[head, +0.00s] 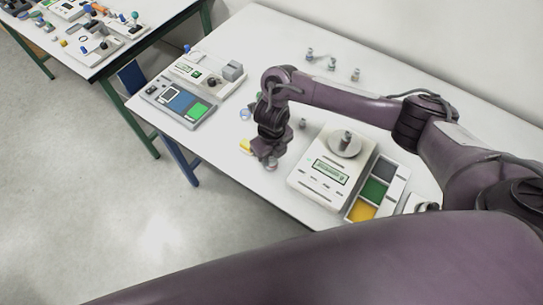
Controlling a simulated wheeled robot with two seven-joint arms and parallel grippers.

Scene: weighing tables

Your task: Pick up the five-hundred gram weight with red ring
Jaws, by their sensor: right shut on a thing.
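My right gripper (270,161) points down over the white table, left of the scale. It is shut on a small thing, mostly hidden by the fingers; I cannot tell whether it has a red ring. A metal weight (346,138) stands on the round pan of the white scale (318,181). Another small weight (303,123) stands on the table behind the scale. More small metal pieces stand at the back, including one at the left (310,55) and one at the right (355,75). No red ring can be made out on any of them. My left gripper is not in view.
A yellow object (246,146) lies left of my right gripper. A tray with grey, green and yellow compartments (349,207) lies right of the scale. A panel with blue and green areas (160,101) sits at the table's left end. Another cluttered table (85,69) stands at upper left.

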